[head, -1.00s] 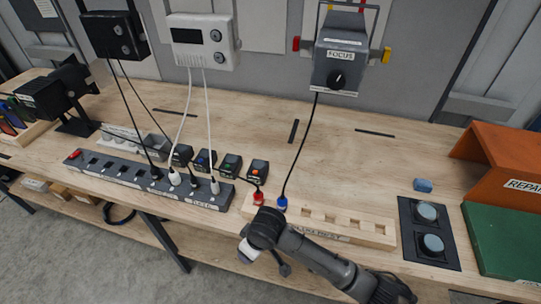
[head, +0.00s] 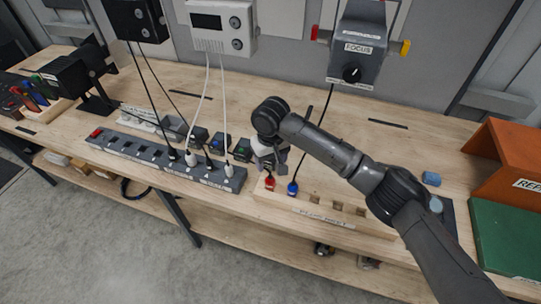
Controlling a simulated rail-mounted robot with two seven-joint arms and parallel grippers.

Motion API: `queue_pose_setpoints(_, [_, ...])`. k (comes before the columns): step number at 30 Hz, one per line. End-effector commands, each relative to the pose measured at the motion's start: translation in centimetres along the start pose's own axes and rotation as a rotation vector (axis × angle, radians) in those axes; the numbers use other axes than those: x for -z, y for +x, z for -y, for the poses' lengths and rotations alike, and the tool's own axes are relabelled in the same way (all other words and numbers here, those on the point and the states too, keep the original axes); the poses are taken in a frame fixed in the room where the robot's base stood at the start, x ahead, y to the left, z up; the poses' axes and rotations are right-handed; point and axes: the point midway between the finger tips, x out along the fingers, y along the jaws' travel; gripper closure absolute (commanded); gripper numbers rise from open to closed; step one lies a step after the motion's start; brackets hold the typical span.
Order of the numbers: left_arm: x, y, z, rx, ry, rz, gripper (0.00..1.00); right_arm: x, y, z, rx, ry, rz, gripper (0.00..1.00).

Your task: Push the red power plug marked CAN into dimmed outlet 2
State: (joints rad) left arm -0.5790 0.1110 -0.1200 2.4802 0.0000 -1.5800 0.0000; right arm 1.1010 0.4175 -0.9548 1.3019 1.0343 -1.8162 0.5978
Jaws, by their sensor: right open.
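The red plug (head: 270,184) stands in the wooden plug rest (head: 330,213), just left of a blue plug (head: 292,188); its marking is too small to read. My right gripper (head: 266,165) is open and empty, just above and behind the red plug, partly hidden by its own wrist. The grey outlet strip (head: 129,152) lies to the left, with white and dark plugs in its right half and free outlets in its left half. Which outlet is number 2 cannot be read. My left gripper is not in view.
Cords hang from a black box (head: 137,20), a white controller (head: 221,27) and a grey FOCUS box (head: 357,47) to the plugs. Small dark blocks (head: 221,146) stand behind the strip. An orange repair bin (head: 508,165) and green mat (head: 508,240) are at right.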

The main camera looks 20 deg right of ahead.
Motion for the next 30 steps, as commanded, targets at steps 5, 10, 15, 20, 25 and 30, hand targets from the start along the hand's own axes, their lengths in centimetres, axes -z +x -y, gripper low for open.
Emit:
queue_pose_setpoints(5, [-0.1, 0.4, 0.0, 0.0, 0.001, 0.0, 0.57, -0.1, 3.4, 0.0, -0.001, -0.001, 0.003, 0.35])
queue_pose_setpoints(10, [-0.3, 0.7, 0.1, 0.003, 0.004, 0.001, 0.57, -0.1, 6.5, 0.0, -0.001, -0.001, 0.003, 0.35])
queue_pose_setpoints(15, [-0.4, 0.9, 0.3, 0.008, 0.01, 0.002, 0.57, -0.1, 9.0, 0.0, -0.001, -0.001, 0.001, 0.35])
queue_pose_setpoints(20, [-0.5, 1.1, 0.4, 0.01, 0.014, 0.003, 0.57, -0.1, 10.7, 0.0, -0.001, -0.002, 0.001, 0.35])
queue_pose_setpoints(25, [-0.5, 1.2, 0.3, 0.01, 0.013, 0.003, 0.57, -0.1, 11.6, 0.0, -0.001, -0.003, -0.001, 0.35])
queue_pose_setpoints(30, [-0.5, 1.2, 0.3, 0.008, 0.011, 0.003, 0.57, -0.1, 12.0, 0.0, -0.001, -0.003, -0.001, 0.35])
